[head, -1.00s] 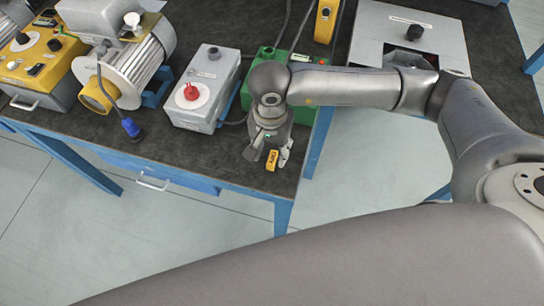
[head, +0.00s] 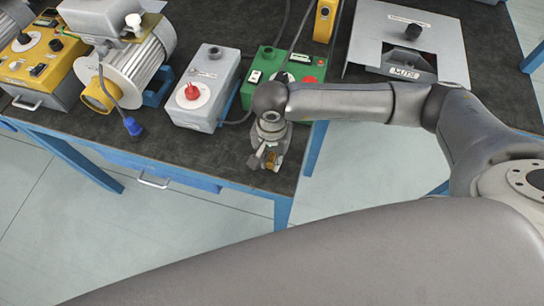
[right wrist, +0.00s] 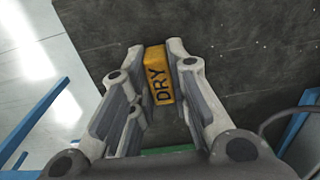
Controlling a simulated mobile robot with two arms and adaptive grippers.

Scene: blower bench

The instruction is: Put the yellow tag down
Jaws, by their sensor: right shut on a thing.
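The yellow tag (head: 271,163) is small and block-like, and the right wrist view shows the word DRY on it (right wrist: 157,75). My right gripper (head: 267,164) is shut on it, with a finger on each side (right wrist: 158,75). They are over the dark bench top (head: 225,150), near its front right corner. I cannot tell whether the tag touches the bench. My left gripper is not in view.
A grey box with a red knob (head: 203,88) and a green box (head: 265,65) stand behind the gripper. A motor (head: 130,62) and a yellow unit (head: 35,60) stand left. Bare bench lies left of the gripper; the front edge is close.

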